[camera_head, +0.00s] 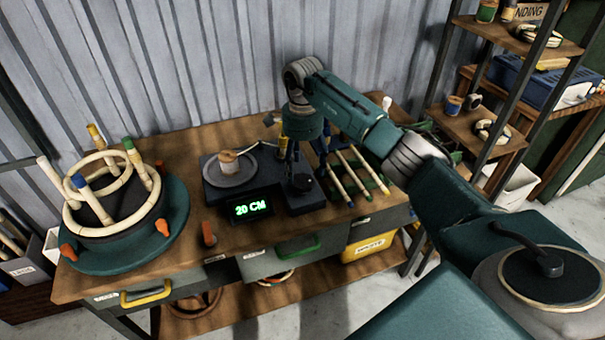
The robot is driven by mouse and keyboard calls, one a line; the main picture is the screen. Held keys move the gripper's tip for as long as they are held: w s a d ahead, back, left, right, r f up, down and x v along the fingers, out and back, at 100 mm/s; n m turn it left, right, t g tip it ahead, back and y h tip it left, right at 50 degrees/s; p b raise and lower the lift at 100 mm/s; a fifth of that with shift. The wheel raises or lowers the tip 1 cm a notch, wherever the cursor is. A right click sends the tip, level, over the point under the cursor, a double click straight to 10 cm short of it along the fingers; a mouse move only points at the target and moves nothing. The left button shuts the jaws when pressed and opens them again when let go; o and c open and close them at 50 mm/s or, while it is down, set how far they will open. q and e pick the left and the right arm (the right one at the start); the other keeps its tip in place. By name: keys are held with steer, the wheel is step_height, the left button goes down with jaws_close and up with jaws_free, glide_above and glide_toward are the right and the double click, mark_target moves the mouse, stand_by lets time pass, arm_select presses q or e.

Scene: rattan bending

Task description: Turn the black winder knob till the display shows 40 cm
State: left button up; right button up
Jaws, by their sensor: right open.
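The display (251,208) at the bench's front reads "20 CM" in green. The black winder knob (302,184) sits on a dark box just right of the display. My right gripper (301,166) points down over the knob from the back, fingers apart and open. Its fingertips are small and dark against the box, so I cannot tell whether they touch the knob. A grey round plate (231,172) with a small tan-and-brown piece on it lies left of the box. My left gripper is not in view.
A green round jig (170,215) with rattan rings and upright pegs stands on the left of the bench (200,241). Several rattan rods (352,178) lie right of the knob. A shelf rack (470,120) stands at the right.

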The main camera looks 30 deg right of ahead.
mark_target(303, 180)
steer(key=shift+f+p, duration=0.35)
steer(key=shift+f, duration=1.75)
steer(key=c, duration=1.1)
steer(key=shift+m, duration=0.3)
steer(key=m+b, duration=0.1)
steer(key=m, duration=0.1)
steer(key=shift+m, duration=0.4)
steer(key=m, duration=0.4)
steer(key=shift+w+r+m, duration=0.1)
steer(key=shift+m, duration=0.2)
steer(key=m, duration=0.9)
